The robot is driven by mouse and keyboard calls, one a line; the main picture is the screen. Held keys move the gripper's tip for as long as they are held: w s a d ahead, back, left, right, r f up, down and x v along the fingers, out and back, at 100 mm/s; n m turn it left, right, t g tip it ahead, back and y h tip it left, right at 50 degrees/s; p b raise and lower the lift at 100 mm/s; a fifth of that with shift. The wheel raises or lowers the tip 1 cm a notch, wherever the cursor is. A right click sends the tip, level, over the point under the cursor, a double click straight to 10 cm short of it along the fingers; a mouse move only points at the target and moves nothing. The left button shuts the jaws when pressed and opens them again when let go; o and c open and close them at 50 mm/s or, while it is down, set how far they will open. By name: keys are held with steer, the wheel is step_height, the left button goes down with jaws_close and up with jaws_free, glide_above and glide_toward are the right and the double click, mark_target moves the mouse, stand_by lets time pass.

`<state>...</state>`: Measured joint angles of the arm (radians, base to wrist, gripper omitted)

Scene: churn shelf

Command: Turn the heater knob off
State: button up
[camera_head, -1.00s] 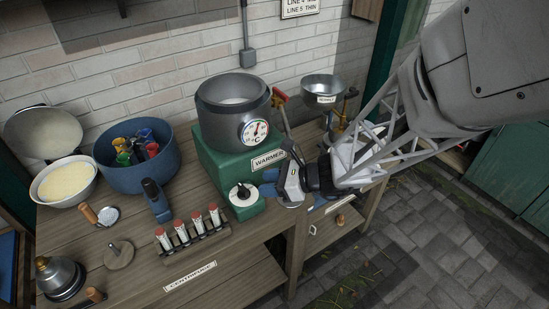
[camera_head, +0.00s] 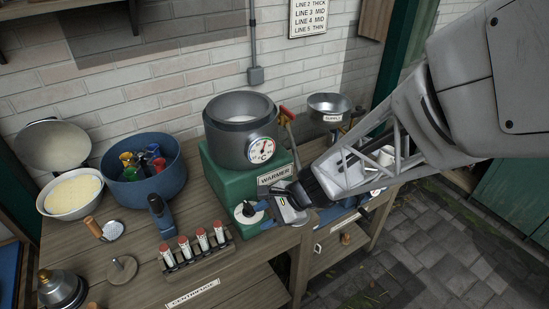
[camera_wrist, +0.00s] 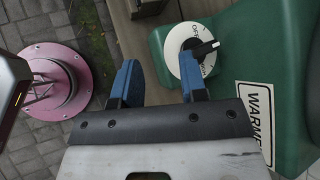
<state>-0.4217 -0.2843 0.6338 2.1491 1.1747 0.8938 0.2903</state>
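The green warmer (camera_head: 215,165) stands on the bench with a pot on top. Its white heater dial (camera_head: 240,218) is on the low front part, partly hidden by my gripper (camera_head: 258,206). In the wrist view the dial (camera_wrist: 178,42) has a black knob (camera_wrist: 206,48) whose pointer points right, away from the "OFF" lettering at the upper left. In the wrist view my gripper (camera_wrist: 158,78) has its two blue fingers wide apart with nothing between them. The right finger overlaps the dial's lower edge, and the knob lies beyond its tip. I cannot tell whether they touch.
The pot (camera_head: 236,142) carries a round gauge. A pink round base (camera_wrist: 75,70) shows at left in the wrist view.

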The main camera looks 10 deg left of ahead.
mark_target(249, 206)
steer(key=r+n+t+h, duration=0.1)
steer(key=n+h, duration=0.1)
steer(key=n, duration=0.3)
steer(key=a+r+n+t+h, duration=0.1)
steer(key=r+n, duration=0.1)
steer(key=n, duration=0.4)
steer(key=w+a+r+n+t+h, duration=0.1)
steer(key=n+t+h, duration=0.1)
steer(key=n, duration=0.4)
steer(key=shift+a+r+h, duration=0.25)
steer(key=shift+h, duration=0.05)
steer(key=shift+w+a+r+n+t, duration=0.2)
steer(key=shift+r+n+t, duration=0.1)
steer(key=shift+n, duration=0.25)
steer(key=shift+w+a+r+n+t, duration=0.15)
steer(key=shift+r+n+t, duration=0.1)
steer(key=shift+n, duration=0.3)
steer(key=shift+s, duration=0.1)
steer(key=shift+x, duration=3.95)
